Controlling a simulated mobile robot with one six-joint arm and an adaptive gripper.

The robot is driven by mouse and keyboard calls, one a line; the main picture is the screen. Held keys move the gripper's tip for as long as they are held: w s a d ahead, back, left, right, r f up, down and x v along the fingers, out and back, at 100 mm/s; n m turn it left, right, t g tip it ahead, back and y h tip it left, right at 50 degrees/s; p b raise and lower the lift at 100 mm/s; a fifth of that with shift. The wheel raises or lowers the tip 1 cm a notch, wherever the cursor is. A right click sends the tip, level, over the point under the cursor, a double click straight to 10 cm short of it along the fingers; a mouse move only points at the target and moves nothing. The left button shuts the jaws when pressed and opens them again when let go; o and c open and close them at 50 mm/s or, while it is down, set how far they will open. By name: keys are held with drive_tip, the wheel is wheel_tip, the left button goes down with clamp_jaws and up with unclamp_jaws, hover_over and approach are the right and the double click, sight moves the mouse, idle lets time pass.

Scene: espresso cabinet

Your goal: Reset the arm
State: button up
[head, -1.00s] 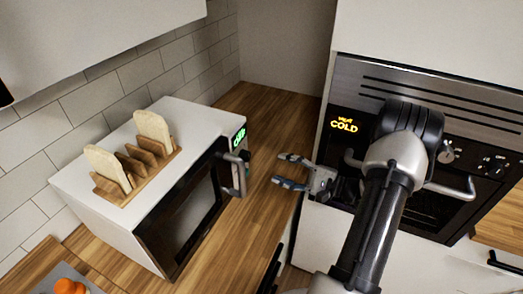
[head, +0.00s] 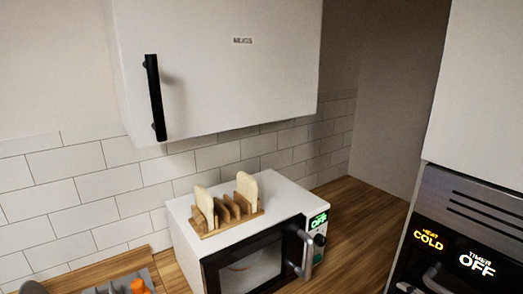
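My gripper and arm do not show clearly in the head view now. A small grey shape at the bottom edge, by the oven handle (head: 436,281), is too cut off to identify. I cannot see whether my gripper is open or holds anything.
A white microwave (head: 186,222) with its door shut stands on the wooden counter (head: 362,207). A wooden rack (head: 233,219) with two bread slices sits on it. A white wall cabinet (head: 225,75) hangs above. The oven (head: 470,225) is at right. A grey tray (head: 158,276) is at lower left.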

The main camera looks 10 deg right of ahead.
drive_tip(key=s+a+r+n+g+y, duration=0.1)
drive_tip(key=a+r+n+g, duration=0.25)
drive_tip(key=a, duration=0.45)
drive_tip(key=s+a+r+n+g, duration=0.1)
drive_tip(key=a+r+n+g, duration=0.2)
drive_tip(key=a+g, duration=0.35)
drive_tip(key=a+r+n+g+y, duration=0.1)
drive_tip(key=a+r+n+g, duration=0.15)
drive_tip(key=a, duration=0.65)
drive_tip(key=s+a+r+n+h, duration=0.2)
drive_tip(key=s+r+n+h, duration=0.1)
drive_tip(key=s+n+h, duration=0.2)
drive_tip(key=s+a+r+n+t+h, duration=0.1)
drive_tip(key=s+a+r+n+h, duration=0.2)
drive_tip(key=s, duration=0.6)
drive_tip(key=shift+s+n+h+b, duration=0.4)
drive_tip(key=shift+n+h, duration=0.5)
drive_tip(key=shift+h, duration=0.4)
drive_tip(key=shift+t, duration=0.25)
